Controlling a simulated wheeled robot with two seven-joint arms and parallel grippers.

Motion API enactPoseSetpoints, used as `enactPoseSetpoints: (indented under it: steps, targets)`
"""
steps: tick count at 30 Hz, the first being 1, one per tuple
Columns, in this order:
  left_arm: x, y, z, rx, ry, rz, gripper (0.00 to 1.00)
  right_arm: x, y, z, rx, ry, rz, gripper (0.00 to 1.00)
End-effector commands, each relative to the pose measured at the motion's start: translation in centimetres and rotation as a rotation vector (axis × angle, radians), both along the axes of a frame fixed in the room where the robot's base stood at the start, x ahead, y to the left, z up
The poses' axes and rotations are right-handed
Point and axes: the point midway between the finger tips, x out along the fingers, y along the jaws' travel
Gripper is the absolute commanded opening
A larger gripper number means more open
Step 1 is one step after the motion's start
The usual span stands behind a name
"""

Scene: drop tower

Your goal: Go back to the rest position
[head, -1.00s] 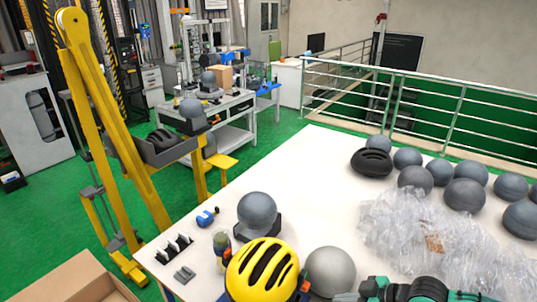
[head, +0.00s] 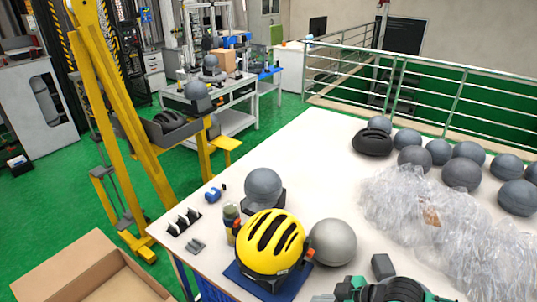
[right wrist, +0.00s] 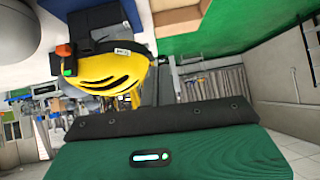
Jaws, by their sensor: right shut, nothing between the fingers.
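My right gripper (head: 322,297) shows only partly at the bottom edge of the head view, with teal and black parts of my arm to its right. It is shut and empty, on the near side of the table. A yellow helmet (head: 268,242) with black vents sits on a blue base (head: 240,281) at the table's near edge, left of and beyond the gripper, apart from it. The yellow helmet also shows in the right wrist view (right wrist: 110,75), apart from the gripper. My left gripper is out of view.
Beside the helmet are a grey ball (head: 333,242), a dark block (head: 383,266) and a grey headform (head: 263,186). Plastic wrap (head: 420,215) and several grey balls cover the right of the white table (head: 310,165). A yellow drop tower (head: 118,110) and cardboard box (head: 85,265) stand left.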

Motion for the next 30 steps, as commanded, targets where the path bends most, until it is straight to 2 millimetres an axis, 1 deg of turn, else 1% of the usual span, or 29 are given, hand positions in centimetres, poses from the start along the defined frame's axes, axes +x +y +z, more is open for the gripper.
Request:
enactPoseSetpoints:
  steps: [1, 7, 9, 12, 14, 16, 20, 24, 29, 30]
  targets:
    - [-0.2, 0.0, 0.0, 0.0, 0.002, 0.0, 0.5, -0.6, 0.9, -0.1, 0.003, 0.003, 0.003, 0.0]
    - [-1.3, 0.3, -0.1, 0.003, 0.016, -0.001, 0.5, -2.9, 3.3, -0.6, -0.018, -0.001, -0.032, 0.0]
    - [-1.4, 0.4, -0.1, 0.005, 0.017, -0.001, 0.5, -3.6, 3.7, -0.7, -0.033, 0.004, -0.073, 0.0]
    - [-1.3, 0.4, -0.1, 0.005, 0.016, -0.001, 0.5, -4.6, 3.3, -1.1, -0.063, 0.025, -0.153, 0.0]
    - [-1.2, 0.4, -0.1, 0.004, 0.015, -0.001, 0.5, -5.2, 2.7, -1.4, -0.085, 0.044, -0.213, 0.0]
    - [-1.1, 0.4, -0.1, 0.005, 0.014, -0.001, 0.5, -6.0, 1.6, -2.0, -0.116, 0.075, -0.292, 0.0]
    - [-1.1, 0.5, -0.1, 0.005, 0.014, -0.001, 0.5, -8.0, -1.3, -3.2, -0.185, 0.154, -0.451, 0.0]
    - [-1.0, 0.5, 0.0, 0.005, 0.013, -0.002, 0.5, -10.6, -4.5, -4.6, -0.262, 0.246, -0.6, 0.0]
    - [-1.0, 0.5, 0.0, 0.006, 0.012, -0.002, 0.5, -13.7, -7.7, -5.8, -0.342, 0.347, -0.739, 0.0]
    - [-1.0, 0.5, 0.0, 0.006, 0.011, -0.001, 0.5, -14.6, -8.4, -6.0, -0.361, 0.373, -0.769, 0.0]
